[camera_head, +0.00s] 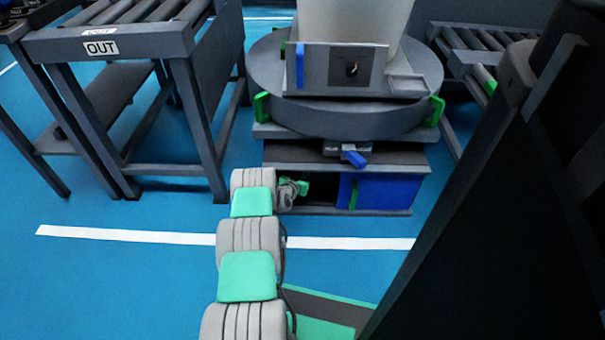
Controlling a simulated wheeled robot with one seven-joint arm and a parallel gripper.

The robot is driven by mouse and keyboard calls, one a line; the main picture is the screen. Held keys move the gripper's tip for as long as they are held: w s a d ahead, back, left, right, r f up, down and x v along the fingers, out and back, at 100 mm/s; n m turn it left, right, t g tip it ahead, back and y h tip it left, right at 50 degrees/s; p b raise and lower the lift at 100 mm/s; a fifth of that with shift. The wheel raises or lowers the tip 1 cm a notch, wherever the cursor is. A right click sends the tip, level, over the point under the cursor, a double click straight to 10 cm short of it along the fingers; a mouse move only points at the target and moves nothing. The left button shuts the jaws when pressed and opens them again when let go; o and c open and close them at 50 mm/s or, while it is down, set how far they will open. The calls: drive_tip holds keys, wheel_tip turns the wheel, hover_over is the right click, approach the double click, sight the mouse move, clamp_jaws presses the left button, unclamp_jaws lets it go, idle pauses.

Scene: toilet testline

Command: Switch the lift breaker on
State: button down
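No lift breaker can be made out for certain. Under the round turntable (345,115) is a low cabinet (378,210) with a dark opening on the left and a blue panel (392,192) on the right. A green strip (353,194) stands at the panel's left part. My gripper (303,187) is at the dark opening, small and partly hidden by my arm's wrist. I cannot tell whether its fingers are open or touch anything. The inside of the opening is too dark to read. A blue lever (355,158) sticks out above the cabinet.
A plate with a dark knob (351,69) and a blue bar (300,65) stands on the turntable before a pale block (355,20). A roller table marked OUT (110,45) stands left, another roller conveyor (465,45) right. A dark panel (500,210) fills the right foreground.

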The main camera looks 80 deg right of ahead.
drive_tip(key=shift+s+d+n+t+y+b, duration=0.2)
drive_tip(key=shift+s+n+t+y, duration=0.25)
drive_tip(key=shift+n+t, duration=1)
drive_tip(key=shift+s+d+n+t+y+b, duration=0.15)
drive_tip(key=shift+s+n+t, duration=0.45)
drive_tip(key=shift+n+t, duration=0.85)
drive_tip(key=shift+s+d+n+t+y+b, duration=0.1)
drive_tip(key=shift+s+n+t+y+b, duration=0.3)
drive_tip(key=shift+n+t, duration=1.05)
drive_tip(key=shift+s+t, duration=0.15)
drive_tip(key=shift+t, duration=0.2)
drive_tip(key=c, duration=1.5)
unclamp_jaws()
drive_tip(key=shift+c, duration=0.2)
drive_tip(key=p+v, duration=0.4)
drive_tip(key=v, duration=0.3)
drive_tip(key=shift+a+r+p, duration=0.2)
drive_tip(key=shift+a+p, duration=0.15)
drive_tip(key=shift+p, duration=0.05)
drive_tip(key=shift+s, duration=0.15)
